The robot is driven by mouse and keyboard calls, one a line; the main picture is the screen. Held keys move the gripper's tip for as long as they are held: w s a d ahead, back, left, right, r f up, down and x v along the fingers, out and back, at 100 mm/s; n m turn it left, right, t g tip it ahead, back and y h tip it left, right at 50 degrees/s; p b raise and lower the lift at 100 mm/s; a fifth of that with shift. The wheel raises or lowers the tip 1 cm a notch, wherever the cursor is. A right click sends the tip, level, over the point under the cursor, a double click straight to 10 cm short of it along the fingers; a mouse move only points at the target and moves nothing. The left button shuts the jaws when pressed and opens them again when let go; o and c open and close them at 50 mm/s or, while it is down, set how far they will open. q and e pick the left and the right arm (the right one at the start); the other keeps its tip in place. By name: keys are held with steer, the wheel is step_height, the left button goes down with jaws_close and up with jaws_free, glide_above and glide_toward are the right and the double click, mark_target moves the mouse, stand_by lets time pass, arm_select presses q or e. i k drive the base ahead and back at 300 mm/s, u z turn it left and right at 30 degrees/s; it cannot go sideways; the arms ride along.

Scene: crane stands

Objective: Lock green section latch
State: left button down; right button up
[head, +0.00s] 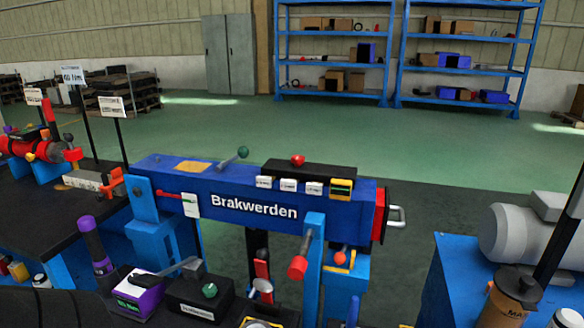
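A blue crane boom (230,187) marked "Brakwerden" lies across the middle, resting on blue stands. A lever with a green ball knob (242,152) stands tilted on its top, left of centre. A second green knob (209,291) sits on a black box (197,299) in the lower middle. I cannot tell which of these, if either, is the green section latch, or whether it is locked. A red knob (297,160) is on the dark block on top of the boom. Neither of my grippers can be made out in the head view.
A dark workbench (50,215) with a red device (38,147) and sign posts is at left. A blue table (470,265) with a grey cylinder (515,232) and an orange-brown canister (510,303) is at right. Blue shelves (335,62) stand far back; the floor before them is clear.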

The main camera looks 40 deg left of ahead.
mark_target(243, 152)
steer(key=k, duration=0.6)
steer(key=u, duration=0.8)
steer(key=i, duration=0.55)
steer(key=u, duration=0.05)
